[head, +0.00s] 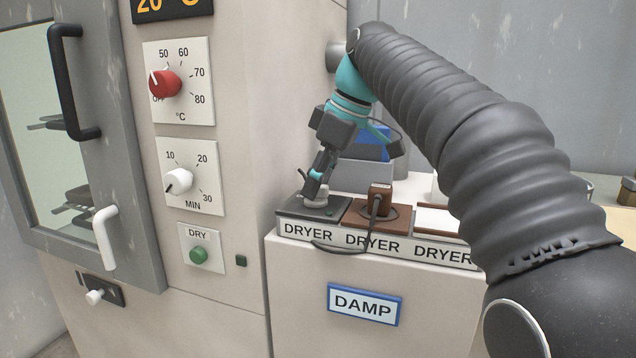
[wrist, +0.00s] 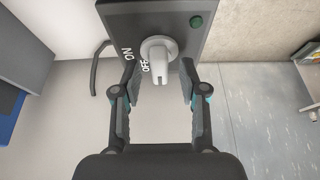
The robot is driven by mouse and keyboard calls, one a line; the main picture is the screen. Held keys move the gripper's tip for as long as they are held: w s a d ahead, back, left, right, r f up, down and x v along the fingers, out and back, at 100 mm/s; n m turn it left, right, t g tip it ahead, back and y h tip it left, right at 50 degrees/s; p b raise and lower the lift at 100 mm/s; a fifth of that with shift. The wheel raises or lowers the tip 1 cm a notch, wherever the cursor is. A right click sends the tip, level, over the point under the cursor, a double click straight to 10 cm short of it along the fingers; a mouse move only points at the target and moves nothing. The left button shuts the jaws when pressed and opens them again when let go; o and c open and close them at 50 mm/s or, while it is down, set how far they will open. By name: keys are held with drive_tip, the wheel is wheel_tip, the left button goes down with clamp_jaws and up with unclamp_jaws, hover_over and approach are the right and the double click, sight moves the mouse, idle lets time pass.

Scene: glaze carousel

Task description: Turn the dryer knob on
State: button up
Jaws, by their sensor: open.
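The dryer knob (wrist: 158,48) is pale grey with a raised grip. It stands on a dark panel (wrist: 185,12) marked ON and OFF to the left of the knob in the wrist view. OFF is the label closer to it. The dark panel (head: 290,208) also shows in the head view, above the left DRYER label. My gripper (wrist: 158,74) is open, its fingertips on either side of the knob's grip, with a gap on each side. In the head view my gripper (head: 314,188) points down at the panel and partly hides the knob.
A small green lamp or button (wrist: 196,21) sits on the panel. A brown block with a plug and cable (head: 378,205) stands right of the panel. A kiln-like cabinet with a red dial (head: 165,84) stands left. A DAMP sign (head: 364,304) is below.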

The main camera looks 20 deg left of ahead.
clamp_jaws()
drive_tip(key=shift+m, duration=0.3)
drive_tip(key=m+t+p, duration=0.1)
drive_tip(key=m, duration=0.1)
drive_tip(key=m+t+h+p, duration=0.1)
drive_tip(key=m, duration=0.2)
drive_tip(key=shift+s+r+m+p, duration=0.1)
drive_tip(key=shift+s+m+p, duration=0.05)
drive_tip(key=shift+m+p, duration=0.2)
drive_tip(key=m+p, duration=0.1)
drive_tip(key=m, duration=0.1)
drive_tip(key=m+t+h+p, duration=0.1)
drive_tip(key=m, duration=0.2)
drive_tip(key=shift+a+m+t+h, duration=0.15)
drive_tip(key=shift+m+t+h, duration=0.1)
drive_tip(key=shift+t+h, duration=0.05)
drive_tip(key=shift+f, duration=0.2)
